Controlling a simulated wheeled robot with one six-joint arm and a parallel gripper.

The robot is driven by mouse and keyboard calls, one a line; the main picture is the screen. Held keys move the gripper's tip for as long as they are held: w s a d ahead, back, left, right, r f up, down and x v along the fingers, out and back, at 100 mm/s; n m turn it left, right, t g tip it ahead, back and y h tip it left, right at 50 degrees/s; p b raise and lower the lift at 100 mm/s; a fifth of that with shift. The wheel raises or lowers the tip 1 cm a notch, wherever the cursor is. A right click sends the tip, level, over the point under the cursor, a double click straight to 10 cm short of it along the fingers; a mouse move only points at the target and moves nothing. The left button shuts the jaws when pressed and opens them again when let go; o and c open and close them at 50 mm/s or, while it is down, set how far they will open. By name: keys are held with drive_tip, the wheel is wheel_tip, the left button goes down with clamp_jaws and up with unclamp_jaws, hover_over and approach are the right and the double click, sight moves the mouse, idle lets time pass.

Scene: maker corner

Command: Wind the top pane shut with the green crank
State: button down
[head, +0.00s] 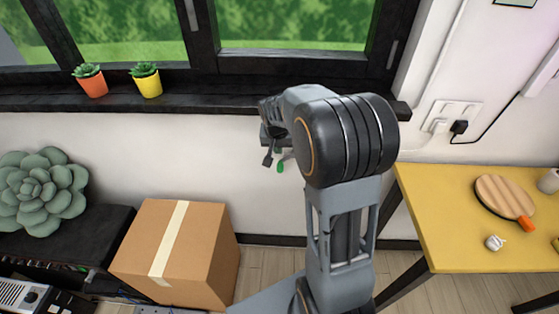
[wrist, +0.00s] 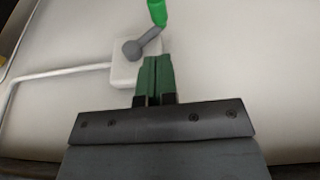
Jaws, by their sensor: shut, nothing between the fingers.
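The crank shows in the wrist view as a bright green handle (wrist: 157,12) on a grey arm, joined to a round grey hub on a white wall plate (wrist: 122,72). My arm hides most of the crank in the head view. The top pane is out of view.
The dark window sill (head: 210,105) holds two potted plants (head: 148,80) at the left. A cardboard box (head: 180,255) stands on the floor below. A yellow table (head: 450,235) is at the right. A white conduit (wrist: 60,72) runs to the plate.

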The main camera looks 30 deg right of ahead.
sight(280, 166)
drive_tip(key=x, duration=0.8)
drive_tip(key=shift+f, duration=0.35)
drive_tip(key=shift+s+d+f+b, duration=0.1)
drive_tip(key=shift+f+b, duration=0.65)
drive_tip(key=shift+b, duration=0.3)
drive_tip(key=shift+s, duration=0.1)
drive_tip(key=w+a+p+v, duration=0.1)
drive_tip(key=p+v, duration=1.1)
drive_tip(key=v, duration=0.8)
drive_tip(key=shift+r, duration=0.35)
